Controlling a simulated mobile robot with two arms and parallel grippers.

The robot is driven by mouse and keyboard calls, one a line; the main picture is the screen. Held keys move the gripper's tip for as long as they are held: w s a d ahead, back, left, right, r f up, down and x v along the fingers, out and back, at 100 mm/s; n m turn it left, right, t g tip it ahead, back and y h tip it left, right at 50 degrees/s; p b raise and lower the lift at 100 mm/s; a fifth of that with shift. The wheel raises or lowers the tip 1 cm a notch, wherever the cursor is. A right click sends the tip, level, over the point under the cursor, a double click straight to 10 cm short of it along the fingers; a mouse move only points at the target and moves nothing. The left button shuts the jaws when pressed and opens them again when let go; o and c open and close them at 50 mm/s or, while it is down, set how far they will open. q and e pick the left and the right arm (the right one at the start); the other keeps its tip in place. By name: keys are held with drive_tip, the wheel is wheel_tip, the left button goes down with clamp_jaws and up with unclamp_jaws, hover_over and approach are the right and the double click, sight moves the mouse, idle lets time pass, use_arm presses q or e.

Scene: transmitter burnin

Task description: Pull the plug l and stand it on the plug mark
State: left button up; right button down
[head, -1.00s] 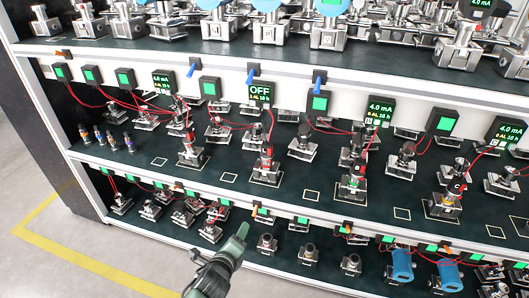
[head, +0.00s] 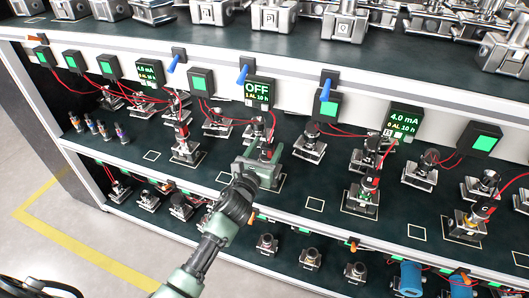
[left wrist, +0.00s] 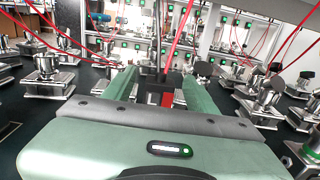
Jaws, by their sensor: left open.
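My left gripper (head: 266,161) is in front of a unit on the middle shelf, below the display reading OFF (head: 258,91). In the left wrist view my left gripper (left wrist: 158,88) is open, its two green fingers on either side of a red and dark plug (left wrist: 159,97) with red leads. I cannot read a letter on this plug, and the gripper hides much of it in the head view. Light square outlines lie on the shelf between units. One outline (head: 226,178) is left of my gripper; I cannot tell which is the plug mark. My right gripper is not in view.
Other wired units (head: 184,141) (head: 362,187) stand along the dark shelf (head: 330,180). Red leads hang from the display panel. Blue levers (head: 242,74) stick out above. Several small coloured parts (head: 90,127) stand at the shelf's left end. A lower shelf holds more fittings.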

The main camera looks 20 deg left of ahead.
use_arm(q)
drive_tip(key=w, duration=0.4)
drive_tip(key=shift+f, duration=0.15)
drive_tip(key=shift+w+d, duration=0.1)
drive_tip(key=shift+w, duration=0.25)
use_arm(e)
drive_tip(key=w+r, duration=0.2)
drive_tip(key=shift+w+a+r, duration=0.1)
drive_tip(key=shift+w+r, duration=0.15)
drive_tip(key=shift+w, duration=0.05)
use_arm(q)
clamp_jaws()
